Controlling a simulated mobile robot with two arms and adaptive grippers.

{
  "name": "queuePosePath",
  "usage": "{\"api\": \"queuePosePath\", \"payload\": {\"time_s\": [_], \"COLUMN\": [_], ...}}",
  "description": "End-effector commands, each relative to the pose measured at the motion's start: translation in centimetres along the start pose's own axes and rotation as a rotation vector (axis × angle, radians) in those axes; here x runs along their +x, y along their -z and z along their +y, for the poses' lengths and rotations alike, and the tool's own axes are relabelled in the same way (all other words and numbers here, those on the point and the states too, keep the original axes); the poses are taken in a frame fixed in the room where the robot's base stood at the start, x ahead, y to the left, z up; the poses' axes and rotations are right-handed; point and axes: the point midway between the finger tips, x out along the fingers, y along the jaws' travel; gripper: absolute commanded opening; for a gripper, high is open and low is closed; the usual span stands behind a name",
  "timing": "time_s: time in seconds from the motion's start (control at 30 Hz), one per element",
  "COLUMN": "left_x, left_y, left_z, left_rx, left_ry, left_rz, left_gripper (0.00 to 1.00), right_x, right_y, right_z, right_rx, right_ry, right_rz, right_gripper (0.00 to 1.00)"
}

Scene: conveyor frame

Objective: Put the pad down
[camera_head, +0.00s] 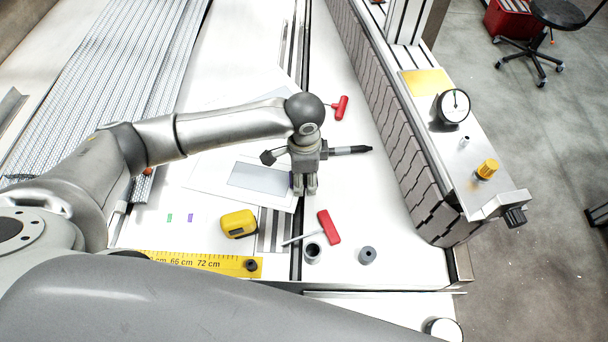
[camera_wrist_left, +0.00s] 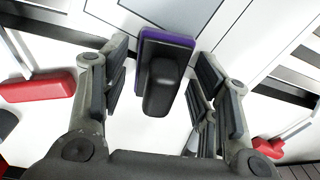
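The pad (camera_wrist_left: 165,82) shows in the left wrist view as a black grip on a flat, purple-edged base. It lies between the fingers of my left gripper (camera_wrist_left: 163,64), with white gaps on both sides of its grip. The fingers stand apart and do not touch it. In the head view my left gripper (camera_head: 305,188) points down over the white table, at the right edge of a paper sheet with a grey-blue rectangle (camera_head: 260,178). The pad is mostly hidden there by the gripper. It seems to rest on the surface, but its underside is hidden. My right gripper is out of view.
A yellow tape measure (camera_head: 239,224), a red T-handle tool (camera_head: 328,228), two grey round parts (camera_head: 367,255) and a yellow ruler (camera_head: 205,264) lie nearer me. Another red-handled tool (camera_head: 340,108) lies beyond the gripper. The conveyor side wall (camera_head: 400,150) rises on the right.

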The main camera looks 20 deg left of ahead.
Motion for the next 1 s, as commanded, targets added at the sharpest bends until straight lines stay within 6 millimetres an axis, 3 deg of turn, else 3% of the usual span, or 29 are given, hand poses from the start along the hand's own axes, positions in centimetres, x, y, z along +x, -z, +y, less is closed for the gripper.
{"api": "queuePosePath", "payload": {"time_s": [0.03,0.27,0.67,0.83,1.0], "left_x": [0.0,0.0,-0.9,-3.3,-7.0], "left_y": [0.0,0.0,0.1,0.1,1.2], "left_z": [0.0,0.0,-0.1,-0.3,2.5], "left_rx": [0.000,0.000,0.000,0.000,0.006], "left_ry": [0.000,0.000,0.002,0.003,0.001], "left_rz": [0.000,0.000,0.003,0.004,0.008], "left_gripper": [0.45,0.16,0.16,0.16,0.16], "right_x": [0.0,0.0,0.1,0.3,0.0], "right_y": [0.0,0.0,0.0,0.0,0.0], "right_z": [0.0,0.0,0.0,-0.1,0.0], "right_rx": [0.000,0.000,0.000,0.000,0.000], "right_ry": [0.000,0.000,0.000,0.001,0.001], "right_rz": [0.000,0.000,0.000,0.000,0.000], "right_gripper": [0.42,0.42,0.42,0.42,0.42]}}
